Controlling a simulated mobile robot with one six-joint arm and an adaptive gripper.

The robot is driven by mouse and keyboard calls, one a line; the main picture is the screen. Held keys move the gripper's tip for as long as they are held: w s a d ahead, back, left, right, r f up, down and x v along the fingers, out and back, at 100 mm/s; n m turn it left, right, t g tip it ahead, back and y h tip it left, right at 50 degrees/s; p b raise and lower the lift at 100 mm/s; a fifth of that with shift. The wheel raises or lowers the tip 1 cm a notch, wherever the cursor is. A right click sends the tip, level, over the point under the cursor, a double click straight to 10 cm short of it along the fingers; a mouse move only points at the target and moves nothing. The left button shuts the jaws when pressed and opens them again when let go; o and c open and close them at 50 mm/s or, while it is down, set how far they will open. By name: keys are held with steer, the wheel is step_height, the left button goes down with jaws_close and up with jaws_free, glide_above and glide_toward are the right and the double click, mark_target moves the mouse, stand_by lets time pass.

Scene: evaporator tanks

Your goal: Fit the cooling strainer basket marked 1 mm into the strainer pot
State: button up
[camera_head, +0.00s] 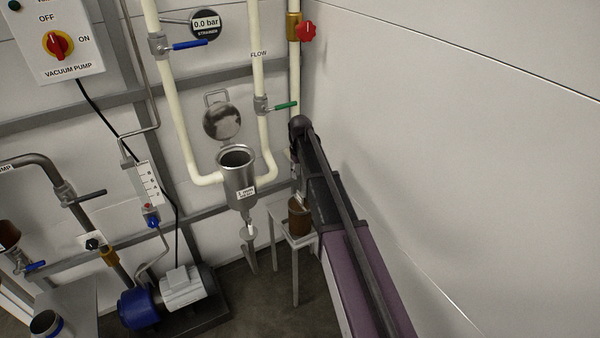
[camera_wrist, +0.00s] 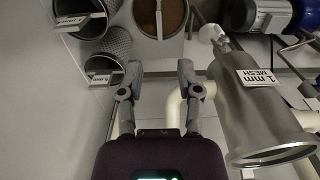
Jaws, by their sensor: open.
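The strainer pot (camera_head: 239,188) is a steel cylinder on the pipework, open at the top and labelled "1 mm MESH". Its round lid (camera_head: 222,123) is swung up behind it. In the wrist view the pot (camera_wrist: 262,115) is at the right, beside my gripper (camera_wrist: 158,72), which is open and empty. Two grey mesh baskets with tags are at the upper left: an upper one (camera_wrist: 87,30) and a lower one (camera_wrist: 118,48) nearer my left finger. In the head view my arm hides the gripper and these baskets.
A brown round container (camera_wrist: 175,14) with a bar across it lies beyond my fingers; a brown cylinder (camera_head: 299,220) stands on a small stool (camera_head: 283,210). Pipes with a green-handled valve (camera_head: 285,106) rise beside the pot. A bare wall (camera_head: 450,150) is close at right.

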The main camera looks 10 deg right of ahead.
stand_by(0.4)
steer(key=s+m, duration=0.3)
steer(key=s, duration=2.6)
steer(key=shift+m, duration=0.3)
